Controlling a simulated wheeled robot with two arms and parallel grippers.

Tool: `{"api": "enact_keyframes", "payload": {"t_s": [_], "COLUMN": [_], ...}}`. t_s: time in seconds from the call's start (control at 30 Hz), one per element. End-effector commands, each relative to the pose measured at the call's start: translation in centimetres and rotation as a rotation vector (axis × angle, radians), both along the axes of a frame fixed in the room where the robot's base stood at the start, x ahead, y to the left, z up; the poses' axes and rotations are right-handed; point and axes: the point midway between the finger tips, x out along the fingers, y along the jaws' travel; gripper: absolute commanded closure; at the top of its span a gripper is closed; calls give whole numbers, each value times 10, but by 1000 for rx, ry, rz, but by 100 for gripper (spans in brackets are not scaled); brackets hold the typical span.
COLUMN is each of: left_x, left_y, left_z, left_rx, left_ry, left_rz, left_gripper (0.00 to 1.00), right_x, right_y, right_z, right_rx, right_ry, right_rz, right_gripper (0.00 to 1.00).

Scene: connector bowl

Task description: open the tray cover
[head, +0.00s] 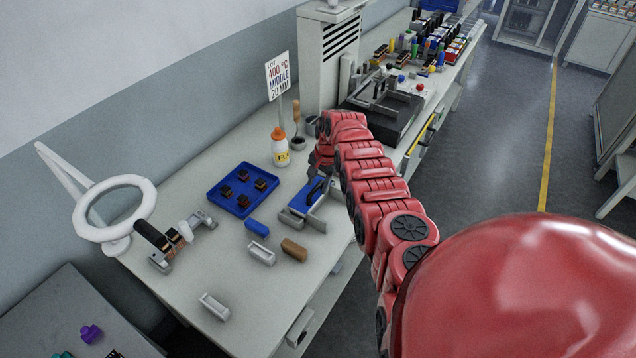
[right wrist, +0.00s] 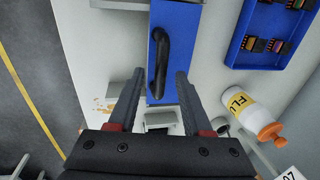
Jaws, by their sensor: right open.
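The blue cover (head: 304,197) with a black bar handle (head: 314,189) lies on the grey tray (head: 317,220) on the workbench. In the right wrist view the blue cover (right wrist: 182,15) and its black handle (right wrist: 158,65) are ahead of my right gripper. My right gripper (right wrist: 160,78) is open, its two fingers on either side of the handle's near part in the picture. I cannot tell whether they touch it. In the head view my right gripper (head: 320,165) is partly hidden by its own arm, just behind the cover. My left gripper is not in view.
A blue tray (head: 213,193) with several dark connectors stands left of the cover. A ring magnifier (head: 80,222) and fixture stand at the left. A black machine (head: 395,108) stands behind.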

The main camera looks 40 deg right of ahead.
Motion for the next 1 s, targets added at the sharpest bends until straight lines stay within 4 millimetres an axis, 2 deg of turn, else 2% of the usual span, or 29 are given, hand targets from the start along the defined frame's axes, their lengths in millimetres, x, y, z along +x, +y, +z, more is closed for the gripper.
{"api": "enact_keyframes", "payload": {"t_s": [0.2, 0.27, 0.5, 1.0], "left_x": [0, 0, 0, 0], "left_y": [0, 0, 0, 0], "left_z": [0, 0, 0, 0], "left_rx": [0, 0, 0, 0], "left_ry": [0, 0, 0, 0], "left_rz": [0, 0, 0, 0], "left_gripper": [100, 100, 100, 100], "right_x": [0, 0, 0, 0], "right_y": [0, 0, 0, 0], "right_z": [0, 0, 0, 0], "right_rx": [0, 0, 0, 0], "right_ry": [0, 0, 0, 0], "right_rz": [0, 0, 0, 0], "right_gripper": [50, 59, 100, 100]}}
